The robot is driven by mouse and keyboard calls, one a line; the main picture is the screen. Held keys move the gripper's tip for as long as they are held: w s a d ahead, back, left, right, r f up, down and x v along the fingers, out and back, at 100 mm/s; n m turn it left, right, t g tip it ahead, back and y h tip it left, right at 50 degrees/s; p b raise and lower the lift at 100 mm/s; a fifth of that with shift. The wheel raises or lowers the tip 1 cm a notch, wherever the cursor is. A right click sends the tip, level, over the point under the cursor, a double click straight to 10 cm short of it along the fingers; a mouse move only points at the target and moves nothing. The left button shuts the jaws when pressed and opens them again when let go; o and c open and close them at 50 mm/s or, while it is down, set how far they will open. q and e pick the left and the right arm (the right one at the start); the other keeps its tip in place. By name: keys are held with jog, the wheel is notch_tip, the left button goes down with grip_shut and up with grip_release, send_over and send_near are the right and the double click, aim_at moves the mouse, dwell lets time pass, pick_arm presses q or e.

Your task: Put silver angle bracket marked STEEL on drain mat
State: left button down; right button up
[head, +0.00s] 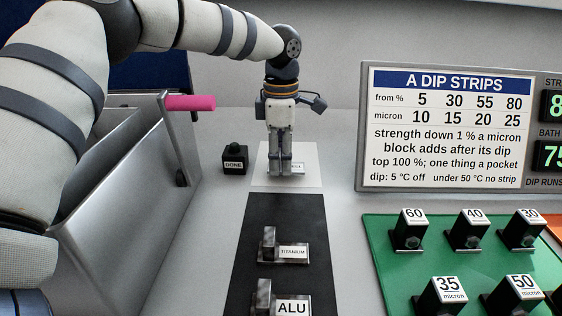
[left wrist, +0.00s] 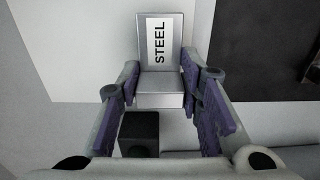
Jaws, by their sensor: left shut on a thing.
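My left gripper (head: 280,170) points straight down over the white mat (head: 309,180), beyond the black strip. It is shut on the silver angle bracket marked STEEL (head: 298,167), which is mostly hidden behind the fingers in the head view. In the left wrist view the bracket (left wrist: 160,85) sits between the two fingers (left wrist: 165,98), its STEEL label facing the camera. The bracket is at or just above the white mat; I cannot tell whether it touches. My right gripper is not in view.
The black strip (head: 285,215) holds the TITANIUM bracket (head: 285,249) and the ALU bracket (head: 280,301). A black DONE button (head: 234,160) stands just left of the white mat. A metal tank (head: 130,220) with a pink handle is at left; a green tray (head: 390,270) with several marked blocks is at right.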

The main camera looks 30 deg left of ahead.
aim_at(281, 166)
pick_arm(q)
jog(key=shift+w+f, duration=0.1)
jog(key=shift+f, duration=0.8)
jog(key=c, duration=1.1)
grip_release()
jog(key=shift+f, duration=0.15)
notch_tip(281, 166, up, 12)
jog(key=shift+r+b, duration=0.15)
jog(key=shift+b, duration=0.15)
